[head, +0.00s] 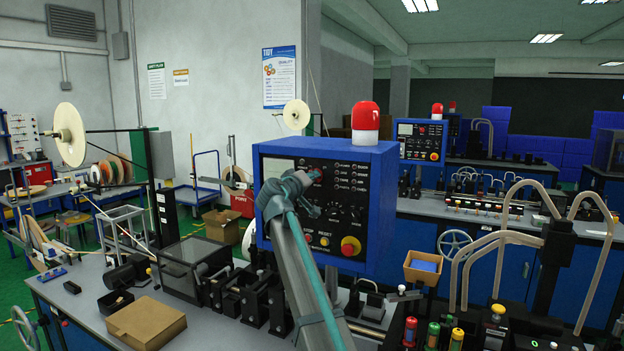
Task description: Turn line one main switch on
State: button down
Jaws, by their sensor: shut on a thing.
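The blue control box (376,200) of the nearest line stands on the bench, with a black front panel (345,215) facing me. The panel carries rows of labelled indicators and knobs, a red-and-yellow emergency stop (350,246) and small buttons marked stop and reset. My gripper (313,190) is at the panel's upper left part, its fingers shut at the panel face. The main switch is hidden behind the fingers, so its position cannot be read. My arm reaches up from the bottom edge and covers the panel's lower left.
A red beacon (365,122) tops the box. Below it, the bench holds black tape-handling fixtures, a clear-lidded case (195,265) and a cardboard box (146,322). Bent cream tubes (493,240) rise at right. A second line with a similar box (421,141) stands behind.

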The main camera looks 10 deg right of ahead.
jog(key=shift+f+m+b, duration=0.25)
jog(key=shift+m+b, duration=0.15)
jog(key=shift+b, duration=0.85)
jog(key=m+b, duration=1.7)
jog(key=b, duration=1.2)
jog(key=shift+r, duration=0.2)
jog(key=c, duration=1.2)
grip_release()
jog(key=v, duration=1.2)
